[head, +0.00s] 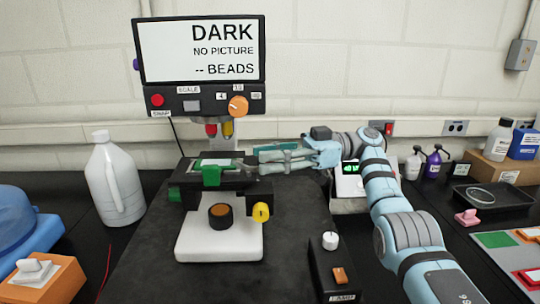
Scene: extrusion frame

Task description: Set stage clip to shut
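A microscope with a white base (205,246) stands on a dark mat. Its black stage (180,178) carries a pale slide with green edging (214,162), and a green block (211,176) sits at the stage's front. The stage clip is too small to make out, so its position cannot be told. My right gripper (256,160) reaches in from the right, its fingers at the stage's right edge beside the slide. Whether the fingertips touch anything or are closed is unclear. My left gripper is not in view. The screen (200,48) above reads "DARK, NO PICTURE, -- BEADS".
A white jug (114,185) stands left of the microscope. A black control box (333,268) with a white knob and orange switch is at front right. A yellow focus knob (261,212) sticks out below the stage. Bottles and a black tray (492,197) are far right.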

